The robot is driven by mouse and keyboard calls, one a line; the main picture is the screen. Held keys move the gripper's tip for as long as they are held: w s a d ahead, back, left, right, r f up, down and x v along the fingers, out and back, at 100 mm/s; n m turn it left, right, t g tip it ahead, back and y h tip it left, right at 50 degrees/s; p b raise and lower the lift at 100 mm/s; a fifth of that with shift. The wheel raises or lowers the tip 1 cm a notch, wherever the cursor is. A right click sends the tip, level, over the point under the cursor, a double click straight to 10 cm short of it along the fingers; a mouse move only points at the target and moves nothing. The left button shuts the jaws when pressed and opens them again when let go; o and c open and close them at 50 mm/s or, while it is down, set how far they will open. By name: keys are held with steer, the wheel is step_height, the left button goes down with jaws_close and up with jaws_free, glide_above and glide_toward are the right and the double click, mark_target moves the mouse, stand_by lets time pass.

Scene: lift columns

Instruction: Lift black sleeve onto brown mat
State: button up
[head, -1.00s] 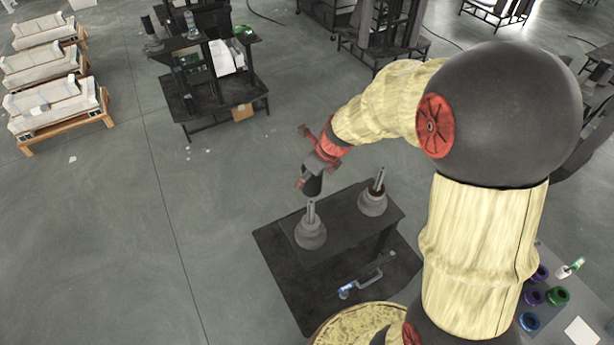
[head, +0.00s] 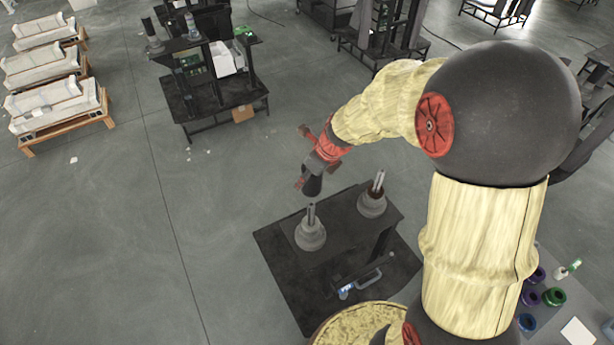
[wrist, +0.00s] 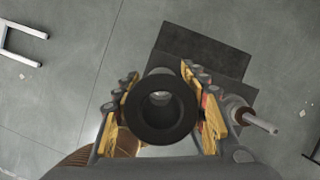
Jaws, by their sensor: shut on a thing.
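The black sleeve (head: 312,186) is held in my gripper (head: 307,170), just above the peg of the left column (head: 310,234) and apart from its wide grey base. In the wrist view the sleeve (wrist: 162,134) shows end-on as a dark ring between the two yellow-padded fingers of my gripper (wrist: 162,104). The right column (head: 371,206) stands behind and to the right, with a brownish ring around the foot of its peg. I cannot make out a separate brown mat for certain.
Both columns stand on a dark stand (head: 350,232) over a black floor mat (head: 285,285). A tool with a handle (head: 360,284) lies low beside the stand. A black cart (head: 215,85) stands at the back left. Open grey floor lies to the left.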

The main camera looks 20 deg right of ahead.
steer(key=shift+r+p, duration=5.1)
steer(key=shift+r, duration=1.55)
steer(key=shift+w+f, duration=0.1)
